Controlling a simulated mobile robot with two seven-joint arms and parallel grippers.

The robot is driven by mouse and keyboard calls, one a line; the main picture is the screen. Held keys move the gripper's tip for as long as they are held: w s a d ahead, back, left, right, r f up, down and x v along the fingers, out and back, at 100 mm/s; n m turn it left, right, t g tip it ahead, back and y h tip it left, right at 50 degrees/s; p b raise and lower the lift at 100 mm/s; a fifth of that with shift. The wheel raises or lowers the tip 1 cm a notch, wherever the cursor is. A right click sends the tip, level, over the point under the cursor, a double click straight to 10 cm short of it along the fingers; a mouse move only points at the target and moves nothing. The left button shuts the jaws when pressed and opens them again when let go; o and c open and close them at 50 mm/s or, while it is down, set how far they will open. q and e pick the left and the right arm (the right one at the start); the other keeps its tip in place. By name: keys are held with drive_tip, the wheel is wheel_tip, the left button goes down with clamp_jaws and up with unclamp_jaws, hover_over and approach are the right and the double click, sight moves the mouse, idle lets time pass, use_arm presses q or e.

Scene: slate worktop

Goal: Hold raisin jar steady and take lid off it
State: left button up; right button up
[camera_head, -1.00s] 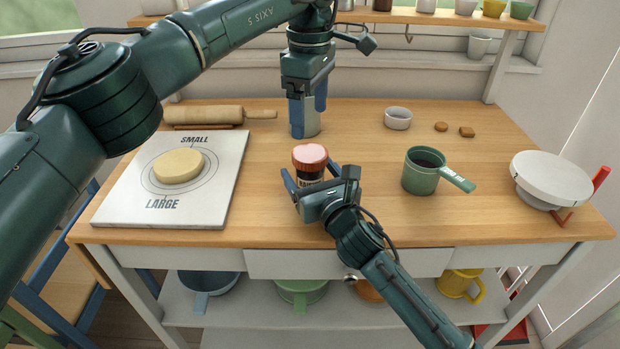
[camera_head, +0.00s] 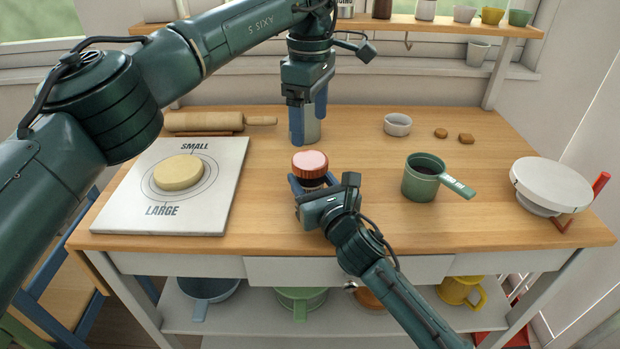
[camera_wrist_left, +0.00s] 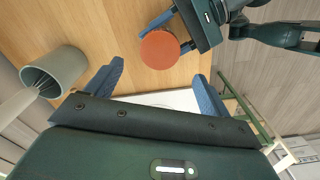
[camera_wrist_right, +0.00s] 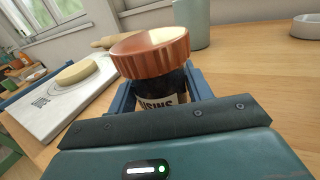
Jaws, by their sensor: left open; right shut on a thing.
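The raisin jar (camera_wrist_right: 172,101) is dark with a pale label and stands upright on the wooden worktop. Its ribbed copper-red lid (camera_head: 310,161) is on top; it also shows in the left wrist view (camera_wrist_left: 160,49) and the right wrist view (camera_wrist_right: 150,55). My right gripper (camera_head: 309,187) is shut on the jar's body below the lid, from the front. My left gripper (camera_head: 308,122) is open, pointing down behind the jar and apart from it. In the left wrist view its fingers (camera_wrist_left: 158,85) are spread with nothing between them. Most of the jar's body is hidden by the right gripper.
A grey-green cylinder (camera_head: 312,128) stands just behind my left gripper's fingers. The dough board (camera_head: 135,205) lies left, the rolling pin (camera_head: 205,122) behind it. A green mug (camera_head: 421,180) with a measuring cup handle, and a white scale-like dish (camera_head: 550,180), stand right.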

sight(310, 159)
use_arm(q)
drive_tip(key=m, duration=0.7)
use_arm(e)
clamp_jaws()
use_arm(q)
drive_tip(key=m, duration=0.6)
drive_tip(key=shift+f, duration=4)
drive_tip(key=shift+c, duration=0.2)
